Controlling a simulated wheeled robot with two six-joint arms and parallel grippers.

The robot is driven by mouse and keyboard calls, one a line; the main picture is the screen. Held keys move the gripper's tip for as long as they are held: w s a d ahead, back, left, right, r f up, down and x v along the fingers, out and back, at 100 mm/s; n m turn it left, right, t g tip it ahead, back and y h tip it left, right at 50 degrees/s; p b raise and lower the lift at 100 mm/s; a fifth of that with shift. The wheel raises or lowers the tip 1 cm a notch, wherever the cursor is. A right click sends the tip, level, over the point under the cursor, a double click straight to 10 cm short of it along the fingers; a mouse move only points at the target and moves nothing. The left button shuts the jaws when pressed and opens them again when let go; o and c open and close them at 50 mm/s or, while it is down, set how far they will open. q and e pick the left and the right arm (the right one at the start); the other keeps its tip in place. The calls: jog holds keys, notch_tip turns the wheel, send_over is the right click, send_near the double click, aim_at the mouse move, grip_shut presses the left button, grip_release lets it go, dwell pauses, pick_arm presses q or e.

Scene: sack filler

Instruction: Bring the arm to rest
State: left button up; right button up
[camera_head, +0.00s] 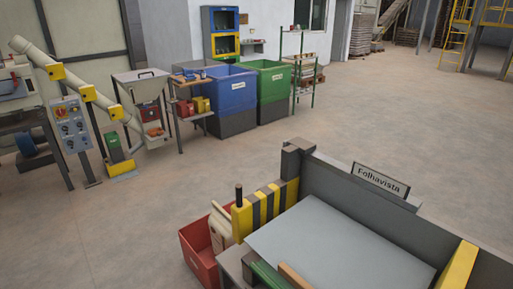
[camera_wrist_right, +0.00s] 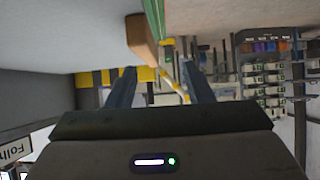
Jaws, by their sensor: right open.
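My right gripper (camera_wrist_right: 160,80) shows in the right wrist view, its two dark fingers spread apart. Nothing is held between the fingers. The background behind them holds yellow and dark posts, a brown bar (camera_wrist_right: 142,38) and a green strip (camera_wrist_right: 155,15); I cannot tell how far off they are. Neither arm and neither gripper shows in the head view. My left gripper is in no view.
A grey-topped bench (camera_head: 335,245) with a "Folhavista" sign (camera_head: 380,180) stands in front. A red bin (camera_head: 200,262) sits at its left. Blue (camera_head: 225,95) and green (camera_head: 272,90) bins and filler machinery (camera_head: 70,130) stand farther back. The open floor (camera_head: 400,120) between is clear.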

jog(key=s+d+m+g+h, duration=0.2)
jog(key=s+m+g+h, duration=0.15)
jog(key=s, duration=0.65)
jog(key=s+d+m+g+h, duration=0.2)
jog(key=s+d+m+h, duration=0.15)
jog(key=s, duration=0.75)
notch_tip(320, 180, down, 31)
jog(key=d, duration=0.2)
jog(key=s+d+f+g, duration=0.1)
jog(key=s+f+g, duration=0.1)
jog(key=s+f, duration=1.6)
jog(key=shift+d+f+h, duration=0.15)
jog(key=shift+f+h, duration=0.1)
jog(key=shift+h, duration=0.05)
